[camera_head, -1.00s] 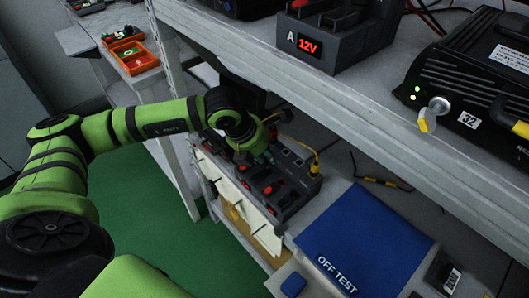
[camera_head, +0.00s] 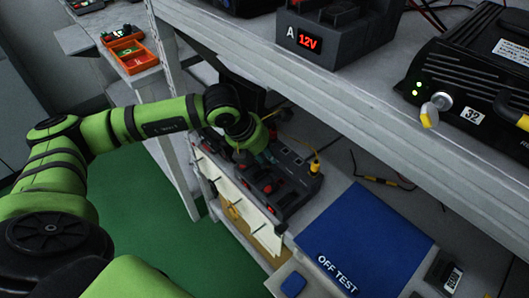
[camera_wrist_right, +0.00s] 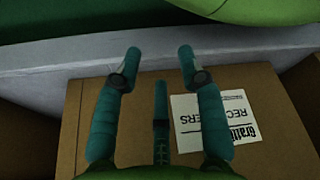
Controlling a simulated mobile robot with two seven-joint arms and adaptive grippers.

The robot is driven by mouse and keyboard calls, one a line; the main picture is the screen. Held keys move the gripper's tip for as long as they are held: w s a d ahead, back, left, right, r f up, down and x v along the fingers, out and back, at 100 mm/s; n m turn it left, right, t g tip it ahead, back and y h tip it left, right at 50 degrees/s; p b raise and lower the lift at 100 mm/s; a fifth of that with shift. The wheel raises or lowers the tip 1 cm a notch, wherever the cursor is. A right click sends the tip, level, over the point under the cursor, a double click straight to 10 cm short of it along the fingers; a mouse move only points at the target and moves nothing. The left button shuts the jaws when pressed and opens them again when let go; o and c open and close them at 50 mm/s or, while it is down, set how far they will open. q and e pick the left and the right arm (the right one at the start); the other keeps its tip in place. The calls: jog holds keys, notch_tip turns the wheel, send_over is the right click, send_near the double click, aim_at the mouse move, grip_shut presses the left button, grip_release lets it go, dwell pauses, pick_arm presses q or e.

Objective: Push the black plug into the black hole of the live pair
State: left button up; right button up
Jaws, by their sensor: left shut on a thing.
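My left gripper (camera_head: 264,156) is over a dark grey socket panel (camera_head: 290,204) on the lower shelf in the head view. The panel has red switches and dark sockets. The black hole is also hidden or too small to tell. A yellow plug (camera_head: 315,166) stands upright in the panel to the right. My right gripper (camera_wrist_right: 158,68) is open and empty above a cardboard box.
The upper shelf, with a 12V unit (camera_head: 340,38) and a black device (camera_head: 475,90), overhangs the panel. A blue OFF TEST mat (camera_head: 365,240) lies right of it. Orange bins (camera_head: 135,58) stand at the upper left. The cardboard box (camera_wrist_right: 255,150) carries a label.

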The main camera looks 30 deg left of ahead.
pick_arm(q)
jog(key=shift+f+b, duration=0.15)
jog(key=shift+b, duration=0.15)
dwell(0.5)
jog(key=shift+f+b, duration=0.15)
jog(key=shift+b, duration=0.4)
dwell(0.6)
jog(key=shift+f+b, duration=0.1)
jog(key=shift+b, duration=0.2)
dwell(0.7)
jog(key=shift+f+b, duration=0.8)
jog(key=shift+b, duration=0.3)
dwell(0.5)
